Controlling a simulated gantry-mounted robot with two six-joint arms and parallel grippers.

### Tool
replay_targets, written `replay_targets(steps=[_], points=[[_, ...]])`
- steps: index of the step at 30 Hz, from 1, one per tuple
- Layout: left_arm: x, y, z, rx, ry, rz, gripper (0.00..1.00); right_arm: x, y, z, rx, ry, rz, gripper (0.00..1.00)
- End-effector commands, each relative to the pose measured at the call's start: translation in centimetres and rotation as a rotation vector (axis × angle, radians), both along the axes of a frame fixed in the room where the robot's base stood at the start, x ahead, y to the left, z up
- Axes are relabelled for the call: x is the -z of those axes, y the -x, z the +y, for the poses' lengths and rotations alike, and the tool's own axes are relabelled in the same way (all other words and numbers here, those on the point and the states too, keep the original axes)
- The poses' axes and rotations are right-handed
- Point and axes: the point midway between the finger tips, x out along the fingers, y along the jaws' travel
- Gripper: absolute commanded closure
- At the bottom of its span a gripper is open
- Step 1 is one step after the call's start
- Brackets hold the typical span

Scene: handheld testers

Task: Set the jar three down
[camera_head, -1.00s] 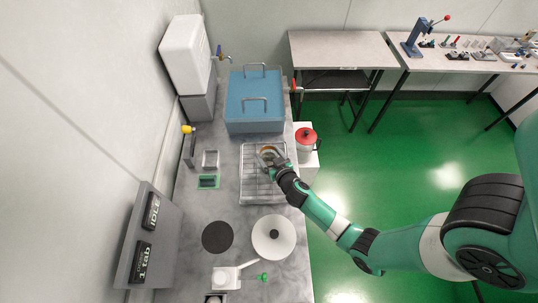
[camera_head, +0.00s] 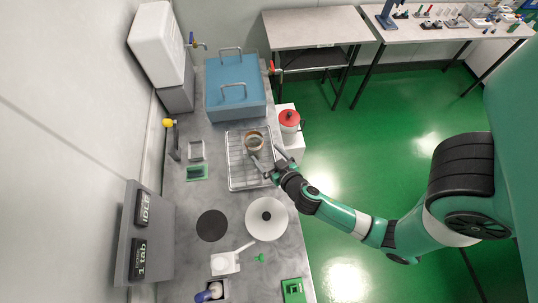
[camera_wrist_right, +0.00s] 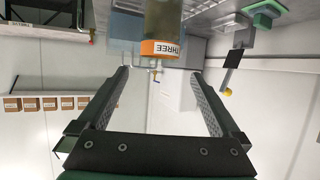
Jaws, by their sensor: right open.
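Jar three (camera_head: 254,140) stands on the wire rack (camera_head: 237,184) on the grey counter in the head view. In the right wrist view the jar (camera_wrist_right: 166,20) is glass with an orange band (camera_wrist_right: 161,47) lettered THREE, and lies beyond the fingertips. My right gripper (camera_head: 266,162) is open and empty, just in front of the jar and apart from it. In the wrist view both fingers of the right gripper (camera_wrist_right: 163,85) are spread wide with nothing between them. My left gripper is not in view.
A sign panel (camera_head: 150,235) stands at left.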

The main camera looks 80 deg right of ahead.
Motion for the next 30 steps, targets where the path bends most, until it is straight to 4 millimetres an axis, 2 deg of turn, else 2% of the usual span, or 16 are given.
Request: replay_targets(steps=[4,14,17,19,20,23,24,26,27,29,30], points=[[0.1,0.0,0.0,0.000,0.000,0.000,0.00,-0.4,0.7,0.6,0.001,-0.001,-0.002,0.00],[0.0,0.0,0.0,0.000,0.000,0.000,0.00,-0.4,0.7,0.6,0.002,0.000,-0.002,0.00],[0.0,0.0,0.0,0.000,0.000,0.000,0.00,-1.3,-0.3,0.6,-0.006,0.003,-0.021,0.00],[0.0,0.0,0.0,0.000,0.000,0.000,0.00,-3.4,-2.6,0.7,-0.025,0.006,-0.068,0.00],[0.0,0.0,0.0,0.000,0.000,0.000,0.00,-4.9,-4.1,0.9,-0.038,0.008,-0.100,0.00],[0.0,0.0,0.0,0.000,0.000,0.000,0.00,-12.3,-10.0,1.9,-0.108,0.023,-0.242,0.00],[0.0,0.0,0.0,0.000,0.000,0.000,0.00,-16.3,-12.5,2.8,-0.148,0.031,-0.312,0.00],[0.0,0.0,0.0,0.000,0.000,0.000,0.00,-22.6,-15.5,4.4,-0.214,0.047,-0.418,0.00],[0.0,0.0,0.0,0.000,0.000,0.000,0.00,-27.0,-16.9,5.6,-0.263,0.063,-0.490,0.00],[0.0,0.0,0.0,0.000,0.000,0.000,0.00,-33.7,-18.3,7.7,-0.337,0.093,-0.600,0.00],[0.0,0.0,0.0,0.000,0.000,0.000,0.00,-38.2,-18.6,9.2,-0.389,0.119,-0.672,0.00]])
